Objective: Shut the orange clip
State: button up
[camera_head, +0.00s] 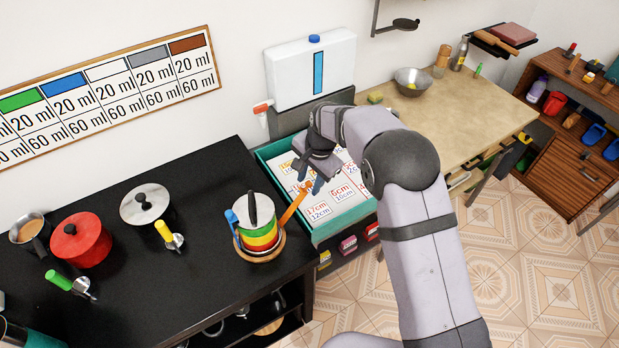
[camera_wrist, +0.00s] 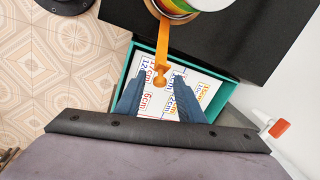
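The orange clip (camera_head: 293,207) juts out from the right side of a striped pot (camera_head: 260,237) on the black counter. In the wrist view the orange clip (camera_wrist: 163,45) points towards my gripper, with its knobbed end just ahead of the fingertips. My gripper (camera_head: 310,185) is close to the clip's outer end, above the teal-edged tray. The pot has red, yellow and green bands, a grey lid and a black handle. A blue clip (camera_head: 232,221) sits on its left side.
A white tank (camera_head: 312,72) with an orange-red tap (camera_head: 262,106) stands behind the teal-edged tray (camera_head: 345,221) of number cards.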

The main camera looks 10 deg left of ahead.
jog(key=shift+f, duration=0.1)
grip_shut()
jog(key=shift+a, duration=0.1)
jog(key=shift+s+a+r, duration=0.3)
jog(key=shift+s, duration=0.05)
jog(key=shift+s+a+r+n+t+h+b, duration=0.1)
jog(key=shift+s+a+r+t+h+b, duration=0.3)
jog(key=shift+s+a+t+h+b, duration=0.8)
jog(key=shift+s+a+r+n+t+h+b, duration=0.1)
jog(key=shift+s+a+r+t+h+b, duration=0.25)
jog(key=shift+s+a+b, duration=1.5)
jog(key=shift+s+a+r+n+t+h+b, duration=0.1)
jog(key=shift+s+a+r+t+h+b, duration=0.5)
jog(key=shift+b, duration=1.5)
jog(key=shift+s+a+f+t, duration=0.25)
jog(key=shift+s+a, duration=0.1)
